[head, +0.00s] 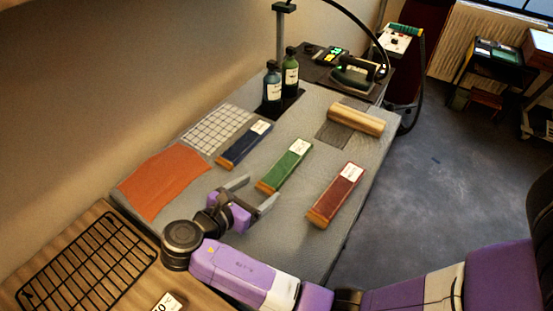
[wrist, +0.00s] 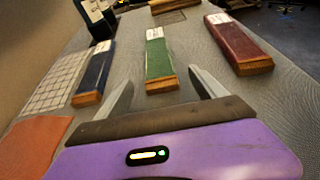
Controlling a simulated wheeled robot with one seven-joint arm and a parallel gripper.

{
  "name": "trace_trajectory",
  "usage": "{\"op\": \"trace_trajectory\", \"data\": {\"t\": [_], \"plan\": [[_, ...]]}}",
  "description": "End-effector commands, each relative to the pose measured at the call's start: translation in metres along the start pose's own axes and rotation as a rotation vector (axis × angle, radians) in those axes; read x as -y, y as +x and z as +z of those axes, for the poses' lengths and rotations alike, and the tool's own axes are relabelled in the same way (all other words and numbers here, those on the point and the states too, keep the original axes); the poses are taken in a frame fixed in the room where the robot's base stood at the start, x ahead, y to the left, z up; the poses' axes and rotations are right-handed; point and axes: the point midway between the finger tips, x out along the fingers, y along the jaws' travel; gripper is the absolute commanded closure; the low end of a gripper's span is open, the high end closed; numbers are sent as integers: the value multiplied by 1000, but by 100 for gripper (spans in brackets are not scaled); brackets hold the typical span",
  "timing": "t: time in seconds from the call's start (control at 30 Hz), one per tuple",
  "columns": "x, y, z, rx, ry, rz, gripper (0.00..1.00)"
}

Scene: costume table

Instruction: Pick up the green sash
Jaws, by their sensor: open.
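The green sash (head: 285,168) lies as a long flat strip on the grey table, between a blue one and a red one. It has a white label at its far end and an orange-brown near end. In the wrist view the green sash (wrist: 158,60) lies straight ahead, just beyond and between the fingertips. My gripper (head: 256,190) is open and empty, with its fingers pointing toward the near end of the green sash. In the wrist view my gripper (wrist: 160,85) has one finger on each side of the sash's line, apart from it.
The blue sash (head: 244,144) lies to the left and the red sash (head: 336,194) to the right. An orange cloth (head: 165,182), a checked cloth (head: 218,128), two bottles (head: 290,72) and a wooden roller (head: 356,118) are also on the table. A black rack (head: 87,262) lies at lower left.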

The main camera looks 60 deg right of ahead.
Motion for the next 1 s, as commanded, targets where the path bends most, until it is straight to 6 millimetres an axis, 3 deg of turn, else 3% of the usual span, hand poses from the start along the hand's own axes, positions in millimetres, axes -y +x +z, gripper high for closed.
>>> {"op": "trace_trajectory", "data": {"t": [0.37,0.7,1.0], "plan": [[1,29,1,0,0,-2,20],[3,73,4,0,-1,-3,20],[2,78,3,0,0,0,20]]}}
